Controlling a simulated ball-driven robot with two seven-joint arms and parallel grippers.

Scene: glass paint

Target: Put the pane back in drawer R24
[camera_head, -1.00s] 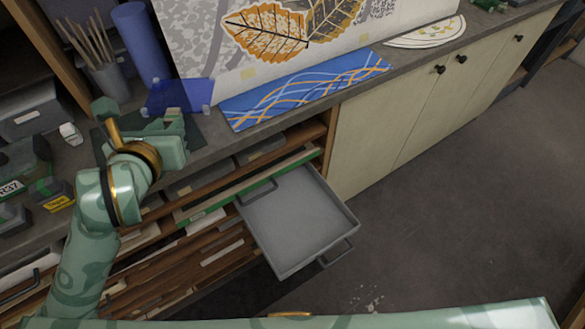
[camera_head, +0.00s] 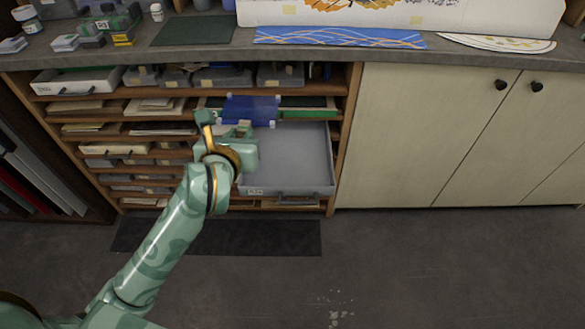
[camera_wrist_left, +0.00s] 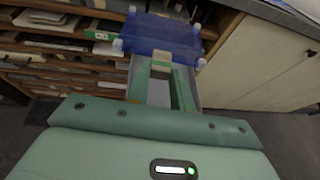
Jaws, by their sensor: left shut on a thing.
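A blue see-through pane (camera_head: 252,110) with pale corner pieces is held by my left gripper (camera_head: 240,132) in the head view. In the left wrist view the pane (camera_wrist_left: 160,38) lies beyond the fingertips of my left gripper (camera_wrist_left: 163,66), which are shut on its near edge. A grey drawer (camera_head: 290,165) is pulled out of the cabinet, with a label on its front that is too small to read surely. It looks empty where it shows. The pane is at the drawer's back left side in the picture; its height above the drawer is hard to tell. My right gripper is not in view.
Shelves with papers and trays (camera_head: 125,130) fill the cabinet left of the drawer. Closed cream doors (camera_head: 420,130) are to the right. The counter above holds a dark green mat (camera_head: 193,30) and a blue patterned panel (camera_head: 340,38). Open floor lies in front.

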